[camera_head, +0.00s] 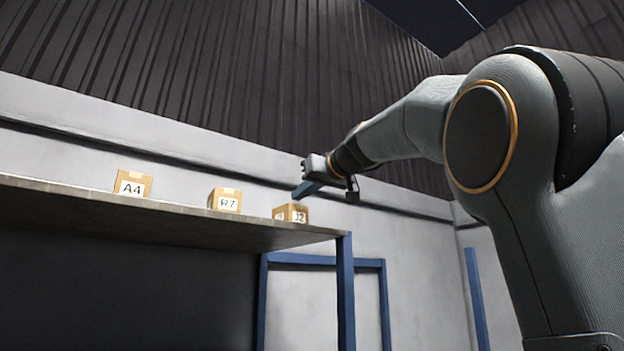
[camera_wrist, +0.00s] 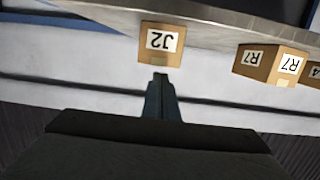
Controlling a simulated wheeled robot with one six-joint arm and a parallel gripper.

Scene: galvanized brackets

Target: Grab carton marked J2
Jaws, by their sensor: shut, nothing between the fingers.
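The carton marked J2 (camera_head: 291,213) is a small brown box with a white label, standing near the right end of the raised shelf in the head view. In the wrist view the J2 carton (camera_wrist: 162,43) shows upside down, straight beyond my fingertips. My gripper (camera_head: 299,195) is shut and empty, above the J2 carton in the head view. In the wrist view my gripper (camera_wrist: 160,78) has its blue fingers together, their tips just short of the carton's image; whether they touch it I cannot tell.
The R7 carton (camera_head: 225,200) and the A4 carton (camera_head: 132,184) stand farther left on the shelf (camera_head: 180,221). Blue posts (camera_head: 345,290) support the shelf's right end. A pale wall (camera_head: 200,150) stands behind. Gaps separate the cartons.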

